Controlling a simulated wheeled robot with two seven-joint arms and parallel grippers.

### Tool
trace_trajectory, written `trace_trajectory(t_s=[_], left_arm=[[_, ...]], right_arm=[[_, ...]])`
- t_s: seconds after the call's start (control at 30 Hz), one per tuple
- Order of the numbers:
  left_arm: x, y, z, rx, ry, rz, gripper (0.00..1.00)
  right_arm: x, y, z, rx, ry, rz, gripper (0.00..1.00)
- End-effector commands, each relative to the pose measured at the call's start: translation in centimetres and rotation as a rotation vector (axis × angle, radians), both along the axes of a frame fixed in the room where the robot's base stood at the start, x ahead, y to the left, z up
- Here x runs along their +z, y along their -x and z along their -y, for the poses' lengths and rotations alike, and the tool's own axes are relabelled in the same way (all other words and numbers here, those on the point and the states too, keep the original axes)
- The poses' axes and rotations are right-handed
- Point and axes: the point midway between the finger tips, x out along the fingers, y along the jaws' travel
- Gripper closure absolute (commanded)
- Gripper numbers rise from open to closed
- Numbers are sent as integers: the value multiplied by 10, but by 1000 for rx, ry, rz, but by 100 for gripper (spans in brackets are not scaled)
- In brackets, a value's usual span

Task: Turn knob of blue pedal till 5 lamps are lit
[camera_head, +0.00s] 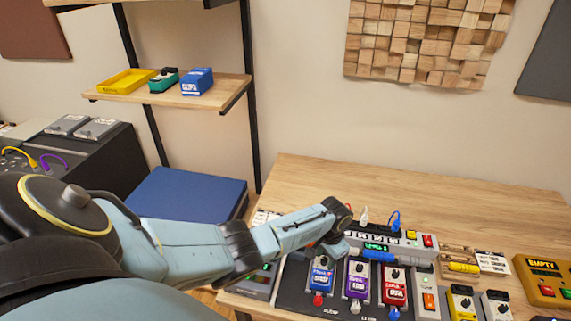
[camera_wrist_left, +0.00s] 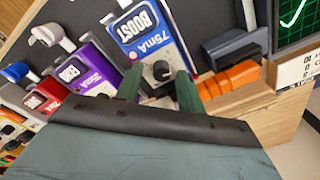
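The blue pedal (camera_head: 321,278), labelled BOOST 75mA, sits at the left of the row on the dark pedalboard. In the left wrist view the blue pedal (camera_wrist_left: 150,36) has a dark round knob (camera_wrist_left: 162,70) at its end nearest my gripper. My left gripper (camera_wrist_left: 159,74) is open, with one green finger on each side of the knob. I cannot tell if the fingers touch it. In the head view my wrist hides most of the gripper above the pedal. A grey unit (camera_head: 345,235) with a small green display stands behind; its lit lamps are too small to count.
A purple pedal (camera_head: 358,282) and a red pedal (camera_head: 394,287) stand close to the right of the blue one. Yellow and grey pedals stand further right. The back of the wooden table (camera_head: 400,190) is clear.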

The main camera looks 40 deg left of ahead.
Motion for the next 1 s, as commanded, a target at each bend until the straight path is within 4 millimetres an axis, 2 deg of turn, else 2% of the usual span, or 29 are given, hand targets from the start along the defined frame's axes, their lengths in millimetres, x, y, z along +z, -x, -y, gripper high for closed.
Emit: trace_trajectory(t_s=[0.47,0.83,0.9,1.0], left_arm=[[-3,0,-2,525,-1,1,59],[-3,0,-3,923,0,2,59],[20,-1,-2,913,2,3,59],[41,-1,-1,911,3,3,59]], right_arm=[[-25,0,0,0,0,0,100],[-56,0,0,0,-1,0,100],[-47,0,-1,0,-1,0,100],[-43,0,0,0,-1,0,100]])
